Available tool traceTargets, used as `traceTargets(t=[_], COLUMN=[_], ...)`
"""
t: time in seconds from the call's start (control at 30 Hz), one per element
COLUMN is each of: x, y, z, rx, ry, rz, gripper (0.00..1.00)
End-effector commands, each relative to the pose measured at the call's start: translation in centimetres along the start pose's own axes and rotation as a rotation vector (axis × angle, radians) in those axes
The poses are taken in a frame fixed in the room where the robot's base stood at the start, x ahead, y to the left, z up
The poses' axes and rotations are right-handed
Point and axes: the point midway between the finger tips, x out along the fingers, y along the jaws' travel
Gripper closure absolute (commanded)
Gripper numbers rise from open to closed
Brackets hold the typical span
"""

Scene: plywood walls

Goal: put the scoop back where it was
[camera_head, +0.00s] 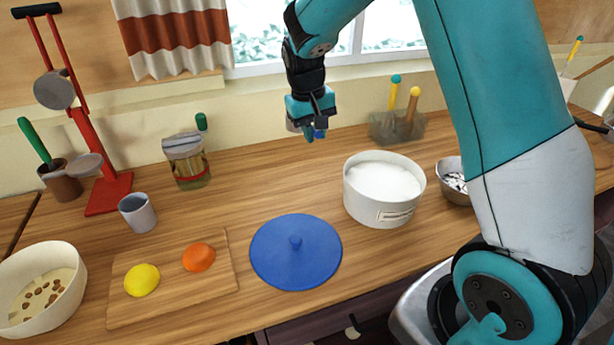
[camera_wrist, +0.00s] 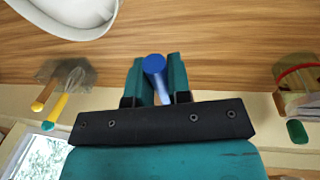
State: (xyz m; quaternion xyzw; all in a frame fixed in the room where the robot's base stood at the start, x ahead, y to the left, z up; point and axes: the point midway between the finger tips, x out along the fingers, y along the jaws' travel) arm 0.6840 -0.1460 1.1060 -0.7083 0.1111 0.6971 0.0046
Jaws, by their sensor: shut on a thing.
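My gripper (camera_head: 311,128) is raised above the back of the counter, near the wall below the window. It is shut on the scoop, whose blue handle (camera_wrist: 154,66) stands between the fingers in the wrist view. In the head view a bit of blue (camera_head: 320,133) shows at the fingertips; the scoop's bowl is mostly hidden. A round white tub (camera_head: 383,213) full of white powder stands uncovered to the right of and nearer than the gripper. A blue round lid (camera_head: 295,252) with a knob lies flat on the counter beside the tub.
A jar (camera_head: 187,163) stands left of the gripper, and a clear holder with yellow- and blue-tipped utensils (camera_head: 398,126) stands right. A metal bowl (camera_head: 455,181) is right of the tub. A grey cup (camera_head: 138,213) and cutting board (camera_head: 172,279) with fruit are left. The counter's middle is clear.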

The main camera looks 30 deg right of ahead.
Motion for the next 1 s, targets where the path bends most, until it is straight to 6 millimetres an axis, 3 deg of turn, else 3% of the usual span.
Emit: traceTargets(t=[0.2,0.4,0.8,1.0], x=[6.1,10.3,14.8,15.3], y=[-0.7,-1.2,-2.0,-2.1], z=[0.3,0.4,0.4,0.4], rx=[0.002,0.004,0.003,0.004], ry=[-0.008,-0.004,-0.001,0.002], rz=[0.001,0.001,0.000,-0.001], gripper=[1.00,1.00,1.00,1.00])
